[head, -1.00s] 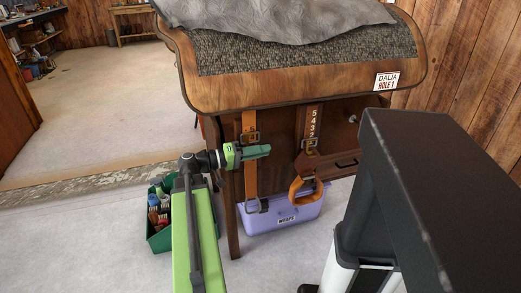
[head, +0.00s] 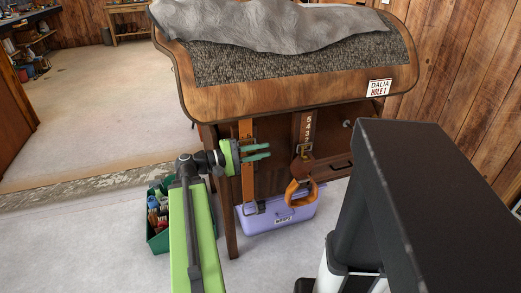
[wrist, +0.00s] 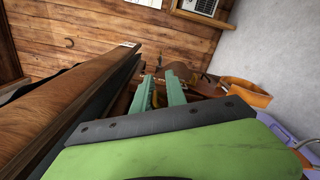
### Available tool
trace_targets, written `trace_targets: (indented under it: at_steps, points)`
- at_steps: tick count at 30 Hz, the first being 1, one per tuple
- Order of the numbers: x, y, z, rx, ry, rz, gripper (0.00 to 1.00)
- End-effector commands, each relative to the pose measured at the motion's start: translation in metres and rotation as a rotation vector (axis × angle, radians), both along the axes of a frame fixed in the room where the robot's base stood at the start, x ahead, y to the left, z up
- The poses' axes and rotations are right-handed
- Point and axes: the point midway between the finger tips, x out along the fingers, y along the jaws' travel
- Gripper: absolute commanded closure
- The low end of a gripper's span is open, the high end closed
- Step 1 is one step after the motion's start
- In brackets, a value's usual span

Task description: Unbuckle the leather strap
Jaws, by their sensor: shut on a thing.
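Two brown leather straps hang at the front of a wooden saddle stand. The left strap (head: 248,186) runs down behind my gripper (head: 268,150) to a metal piece low on it. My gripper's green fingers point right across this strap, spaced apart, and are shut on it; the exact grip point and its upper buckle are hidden. The right strap (head: 307,128) has printed numbers, a buckle (head: 304,150) and an orange loop (head: 299,194) at its lower end. In the wrist view, the fingers (wrist: 160,80) show brown between them, and the orange loop (wrist: 246,92) lies to the right.
The wooden stand (head: 260,100) carries a grey cover (head: 270,25) and a name card (head: 380,87). A purple box (head: 282,218) sits on the floor under the straps. A green crate (head: 157,238) of bottles stands at left. Open floor lies at the back left.

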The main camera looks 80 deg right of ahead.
Motion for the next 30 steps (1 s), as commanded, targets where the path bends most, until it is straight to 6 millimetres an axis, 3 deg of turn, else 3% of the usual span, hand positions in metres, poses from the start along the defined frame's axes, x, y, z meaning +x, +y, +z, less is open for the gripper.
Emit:
trace_targets:
  at_steps: [3,15,30]
  points:
    - [0.004,-0.004,0.012,0.094,0.05,0.015,1.0]
    - [0.006,-0.007,0.027,0.369,0.174,0.016,1.0]
    - [0.007,-0.01,0.033,0.49,0.233,0.014,1.0]
